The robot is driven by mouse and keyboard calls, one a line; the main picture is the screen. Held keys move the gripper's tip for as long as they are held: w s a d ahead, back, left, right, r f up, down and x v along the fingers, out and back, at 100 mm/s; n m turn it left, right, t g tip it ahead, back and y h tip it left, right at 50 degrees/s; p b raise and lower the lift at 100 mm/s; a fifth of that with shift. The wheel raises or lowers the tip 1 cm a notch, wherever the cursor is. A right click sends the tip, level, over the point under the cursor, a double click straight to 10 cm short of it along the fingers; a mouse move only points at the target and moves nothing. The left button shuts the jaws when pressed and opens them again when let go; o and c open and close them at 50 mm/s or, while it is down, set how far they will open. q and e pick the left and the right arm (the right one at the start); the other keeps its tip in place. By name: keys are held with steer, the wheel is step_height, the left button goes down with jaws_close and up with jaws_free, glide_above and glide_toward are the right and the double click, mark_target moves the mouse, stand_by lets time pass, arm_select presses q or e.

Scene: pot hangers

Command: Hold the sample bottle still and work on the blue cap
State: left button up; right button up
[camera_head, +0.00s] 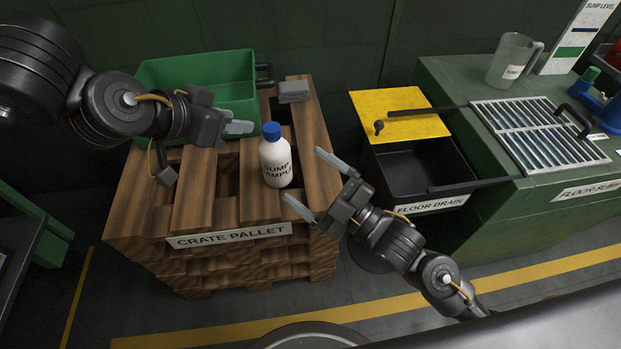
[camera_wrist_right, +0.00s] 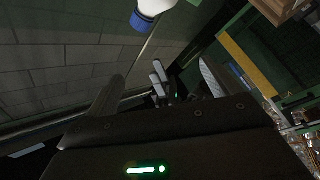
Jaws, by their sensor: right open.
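The white sample bottle (camera_head: 276,166) stands upright on the crate pallet (camera_head: 230,241), with its blue cap (camera_head: 271,130) on top. In the right wrist view the blue cap (camera_wrist_right: 141,22) and part of the white bottle (camera_wrist_right: 157,5) show at the top edge. My left gripper (camera_head: 240,127) is just left of the bottle, at about cap height, and apart from it; its fingers overlap, so their gap is unclear. My right gripper (camera_head: 302,174) is open and empty to the right of the bottle, fingers pointing toward it but not around it.
A green crate (camera_head: 200,72) and a small grey block (camera_head: 293,91) are at the back of the pallet. A floor drain box (camera_head: 418,160) with a yellow plate (camera_head: 400,113) lies to the right. A green bench holds a clear jug (camera_head: 513,60) and a grate (camera_head: 540,134).

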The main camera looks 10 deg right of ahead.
mark_target(275, 161)
steer(key=w+f+n, duration=0.2)
steer(key=n, duration=0.4)
steer(key=w+f+n+g, duration=0.1)
steer(key=f+n, duration=0.2)
steer(key=n, duration=0.3)
steer(key=w+f+n+g+h, duration=0.1)
steer(key=w+f+n, duration=0.1)
steer(key=n, duration=0.5)
steer(key=shift+w+d+f, duration=0.15)
steer(key=shift+w+d, duration=0.15)
steer(key=shift+d, duration=0.1)
steer(key=n, duration=0.2)
steer(key=f+n, duration=0.1)
steer(key=n, duration=0.1)
steer(key=shift+w+d+f, duration=0.1)
steer(key=shift+w+d, duration=0.05)
steer(key=shift+w, duration=0.05)
steer(key=n, duration=0.4)
steer(key=x, duration=1.1)
steer(key=shift+w+d+f, duration=0.1)
steer(key=shift+d, duration=0.1)
